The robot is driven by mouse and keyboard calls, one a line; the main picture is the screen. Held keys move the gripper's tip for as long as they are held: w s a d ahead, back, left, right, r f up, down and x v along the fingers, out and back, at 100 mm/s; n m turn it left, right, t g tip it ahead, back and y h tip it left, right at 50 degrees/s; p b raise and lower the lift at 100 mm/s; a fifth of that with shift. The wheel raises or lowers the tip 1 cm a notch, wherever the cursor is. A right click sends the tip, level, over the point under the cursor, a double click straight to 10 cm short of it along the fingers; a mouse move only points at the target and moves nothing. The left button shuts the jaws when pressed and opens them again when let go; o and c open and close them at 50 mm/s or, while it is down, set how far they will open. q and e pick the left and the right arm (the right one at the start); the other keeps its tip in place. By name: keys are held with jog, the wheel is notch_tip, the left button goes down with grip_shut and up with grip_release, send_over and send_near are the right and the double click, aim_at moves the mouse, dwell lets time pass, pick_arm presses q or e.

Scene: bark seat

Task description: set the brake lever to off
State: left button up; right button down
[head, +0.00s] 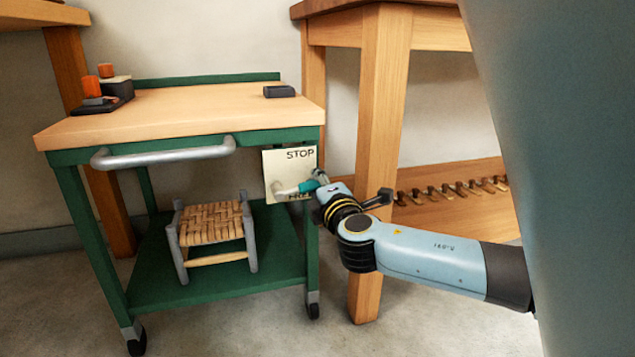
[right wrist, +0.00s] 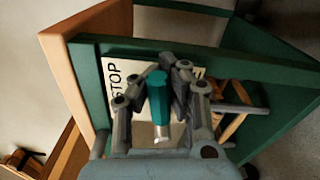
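The brake lever (right wrist: 157,97) has a teal grip and a silver metal part. Its plate (head: 276,161) is pale, marked STOP at the top and FREE at the bottom, on the right side of the green trolley (head: 312,133). In the head view the lever (head: 288,190) lies low across the plate, close above the FREE word, which is partly covered. My right gripper (head: 318,188) is at the lever. In the right wrist view its fingers (right wrist: 158,78) lie close on both sides of the teal grip and look closed on it. My left gripper is not in view.
The trolley has a wooden top, a silver handle bar (head: 165,154) and wheels. A woven stool (head: 211,224) stands on its lower shelf. A wooden bench leg (head: 385,100) stands right behind my right arm. A dark block (head: 279,91) lies on the trolley top.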

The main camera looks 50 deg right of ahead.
jog(key=c, duration=1.2)
grip_release()
jog(key=shift+s+d, duration=0.1)
jog(key=v, duration=1.2)
jog(key=shift+f, duration=0.1)
